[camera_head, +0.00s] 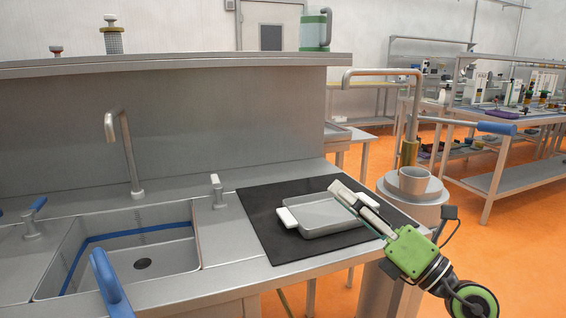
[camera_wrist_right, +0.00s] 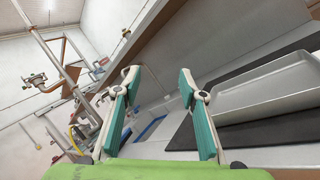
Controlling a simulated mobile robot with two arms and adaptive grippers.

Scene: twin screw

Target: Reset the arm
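My right gripper (camera_head: 352,196) comes in from the lower right in the head view, with its fingers above the right side of a grey metal tray (camera_head: 318,228). In the right wrist view its two teal-padded fingers (camera_wrist_right: 162,95) stand well apart with nothing between them, so it is open and empty. The tray also shows at the right of that view (camera_wrist_right: 268,92). In the head view the fingers hide part of the tray's right edge. My left gripper is not in view.
The tray lies on a black mat (camera_head: 262,213) on the steel counter. A sink (camera_head: 140,262) with a tall tap (camera_head: 130,155) is to the left. A blue handle (camera_head: 108,285) rises at the front. A pale cup (camera_head: 413,181) stands on a round stand at the right.

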